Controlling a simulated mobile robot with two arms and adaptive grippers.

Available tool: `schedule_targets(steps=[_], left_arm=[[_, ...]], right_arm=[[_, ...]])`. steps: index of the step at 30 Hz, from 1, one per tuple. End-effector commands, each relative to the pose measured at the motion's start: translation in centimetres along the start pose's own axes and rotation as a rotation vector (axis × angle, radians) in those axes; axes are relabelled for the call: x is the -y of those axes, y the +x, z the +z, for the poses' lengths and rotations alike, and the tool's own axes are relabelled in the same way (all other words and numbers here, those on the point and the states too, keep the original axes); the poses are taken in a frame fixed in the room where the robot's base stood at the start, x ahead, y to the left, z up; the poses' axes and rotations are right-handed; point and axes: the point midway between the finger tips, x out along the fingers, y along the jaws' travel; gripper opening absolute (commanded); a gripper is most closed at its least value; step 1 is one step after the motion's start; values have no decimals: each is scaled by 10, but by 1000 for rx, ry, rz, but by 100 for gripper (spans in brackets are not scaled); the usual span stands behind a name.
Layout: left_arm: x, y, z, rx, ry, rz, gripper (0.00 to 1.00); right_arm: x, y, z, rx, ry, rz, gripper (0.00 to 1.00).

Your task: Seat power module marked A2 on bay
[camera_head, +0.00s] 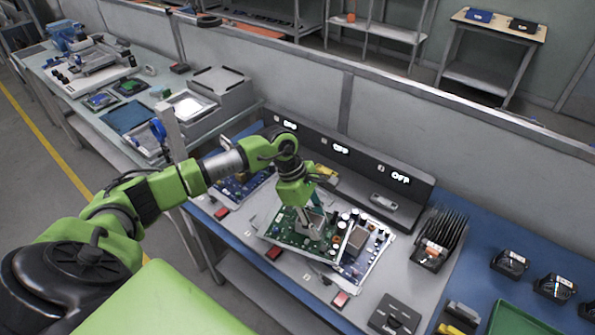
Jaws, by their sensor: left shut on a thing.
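My left gripper (313,226) reaches down from the left arm and is shut on a green circuit-board module (286,232), near its right part. This module is tilted, and its right side overlaps another board (368,252) on the grey bench in front of the panel. I cannot tell whether the two touch. A blue board (236,187) lies further left, partly hidden behind my arm. No A2 mark is readable on any of them. The dark panel (375,180) behind carries several small lit labels; the right one reads OFF. My right gripper is not in view.
A black finned part (438,238), several black modules (509,263) and a green tray (520,320) stand to the right. A grey box (222,88) and equipment fill the left bench. A low partition runs behind.

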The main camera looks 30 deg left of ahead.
Motion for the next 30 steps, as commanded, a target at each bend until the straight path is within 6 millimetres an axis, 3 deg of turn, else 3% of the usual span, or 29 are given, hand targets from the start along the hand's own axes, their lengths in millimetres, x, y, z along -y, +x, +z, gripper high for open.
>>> schedule_targets(steps=[9,18,24,30], left_arm=[[-65,-33,-36,5,-605,258,0],[-106,-60,-70,6,-1053,443,0],[-117,-69,-82,5,-1192,498,0],[-119,-67,-86,5,-1216,507,0]], right_arm=[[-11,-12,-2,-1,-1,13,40],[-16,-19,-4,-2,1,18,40],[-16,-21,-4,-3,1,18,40],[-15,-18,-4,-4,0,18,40]])
